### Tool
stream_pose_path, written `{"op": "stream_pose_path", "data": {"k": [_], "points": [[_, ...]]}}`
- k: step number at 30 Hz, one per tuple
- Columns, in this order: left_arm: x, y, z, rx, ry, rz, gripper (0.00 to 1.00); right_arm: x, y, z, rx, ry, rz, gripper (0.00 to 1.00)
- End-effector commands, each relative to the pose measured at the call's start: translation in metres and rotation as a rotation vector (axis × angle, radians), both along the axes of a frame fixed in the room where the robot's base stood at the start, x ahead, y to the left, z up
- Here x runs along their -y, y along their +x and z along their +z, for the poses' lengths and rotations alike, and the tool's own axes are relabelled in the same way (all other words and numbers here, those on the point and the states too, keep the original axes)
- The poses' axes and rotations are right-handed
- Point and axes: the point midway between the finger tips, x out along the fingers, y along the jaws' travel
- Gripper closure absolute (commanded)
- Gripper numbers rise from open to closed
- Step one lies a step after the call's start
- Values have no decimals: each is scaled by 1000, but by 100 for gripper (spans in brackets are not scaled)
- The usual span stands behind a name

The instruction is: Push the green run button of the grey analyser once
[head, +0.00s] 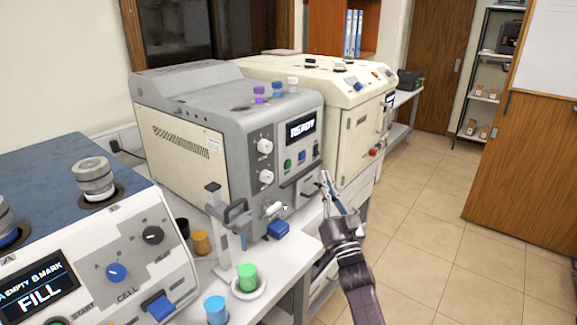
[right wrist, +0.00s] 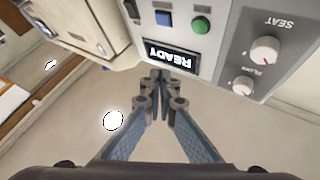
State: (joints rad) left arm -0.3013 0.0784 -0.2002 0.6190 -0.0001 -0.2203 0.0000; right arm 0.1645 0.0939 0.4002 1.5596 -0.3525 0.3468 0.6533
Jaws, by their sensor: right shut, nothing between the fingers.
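The grey analyser (head: 185,95) stands on the white bench in the middle of the head view. Its lit display (head: 301,127) reads READY. The green run button (head: 288,164) sits below the display, left of a blue button (head: 301,158). In the right wrist view, the panel appears upside down, with the green button (right wrist: 200,25) beyond the display. My right gripper (head: 325,177) is shut and empty, in front of the panel's right side and apart from the button; its fingertips (right wrist: 160,76) point toward the display edge. My left gripper is not in view.
A cream machine (head: 355,95) stands right behind the analyser. A blue-topped machine (head: 60,190) showing FILL is at front left. Floor at right is clear.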

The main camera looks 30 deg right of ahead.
Motion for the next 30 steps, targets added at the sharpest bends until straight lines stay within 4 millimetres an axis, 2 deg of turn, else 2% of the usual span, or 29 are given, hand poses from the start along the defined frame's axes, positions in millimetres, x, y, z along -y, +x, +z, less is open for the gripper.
{"op": "stream_pose_path", "data": {"k": [18,24,30], "points": [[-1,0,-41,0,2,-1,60,-29,69,-3,0,2,1,100],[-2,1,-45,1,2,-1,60,-33,79,-2,-1,1,1,100],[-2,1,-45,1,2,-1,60,-34,80,0,-1,1,1,100]]}}
